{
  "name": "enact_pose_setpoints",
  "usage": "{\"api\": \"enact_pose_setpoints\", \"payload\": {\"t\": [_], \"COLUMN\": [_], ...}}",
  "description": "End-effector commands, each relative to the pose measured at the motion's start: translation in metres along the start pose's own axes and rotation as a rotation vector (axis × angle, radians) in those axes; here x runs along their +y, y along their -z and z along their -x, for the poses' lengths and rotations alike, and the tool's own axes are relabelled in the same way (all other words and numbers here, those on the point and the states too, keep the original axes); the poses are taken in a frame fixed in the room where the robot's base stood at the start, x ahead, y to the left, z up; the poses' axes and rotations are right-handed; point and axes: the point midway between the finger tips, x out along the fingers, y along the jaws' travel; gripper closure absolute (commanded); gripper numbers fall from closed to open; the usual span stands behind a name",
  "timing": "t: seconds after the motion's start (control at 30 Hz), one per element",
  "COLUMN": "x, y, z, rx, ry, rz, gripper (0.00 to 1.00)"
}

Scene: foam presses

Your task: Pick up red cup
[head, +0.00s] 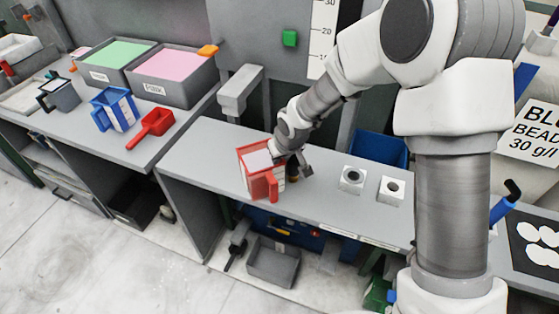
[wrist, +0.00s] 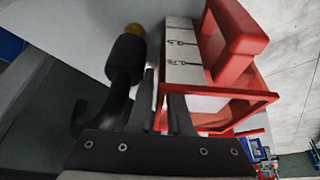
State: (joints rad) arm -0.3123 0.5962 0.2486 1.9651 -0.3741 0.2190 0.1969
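The red cup (head: 249,183) is a square scoop with a red handle. It is at the front edge of the grey bench, and I cannot tell whether it touches the bench top. In the wrist view the red cup (wrist: 232,106) fills the upper right, with a white, marked side panel. My gripper (head: 280,160) is at the cup's right side. In the wrist view the fingers of my gripper (wrist: 162,90) are close together, with a strip of red wall between them. They look shut on that wall, though the contact is partly hidden.
A black lever with a brass tip (wrist: 126,55) stands close beside my fingers. Two small metal blocks with dark holes (head: 353,179) sit right on the bench. A blue scoop (head: 115,110), a red scoop (head: 152,129) and bins of green and pink foam (head: 168,66) are left.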

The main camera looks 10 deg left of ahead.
Motion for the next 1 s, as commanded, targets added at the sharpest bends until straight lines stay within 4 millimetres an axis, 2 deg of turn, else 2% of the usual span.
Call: {"api": "enact_pose_setpoints", "payload": {"t": [0.2,0.33,0.8,1.0], "x": [0.0,0.001,0.001,0.001], "y": [0.001,0.002,0.002,0.002], "z": [0.001,0.01,0.099,0.119], "rx": [0.0,0.002,0.003,0.001], "ry": [0.0,-0.001,-0.002,-0.001], "rz": [0.0,-0.001,-0.002,0.0], "gripper": [0.83,0.83,0.83,0.83]}}
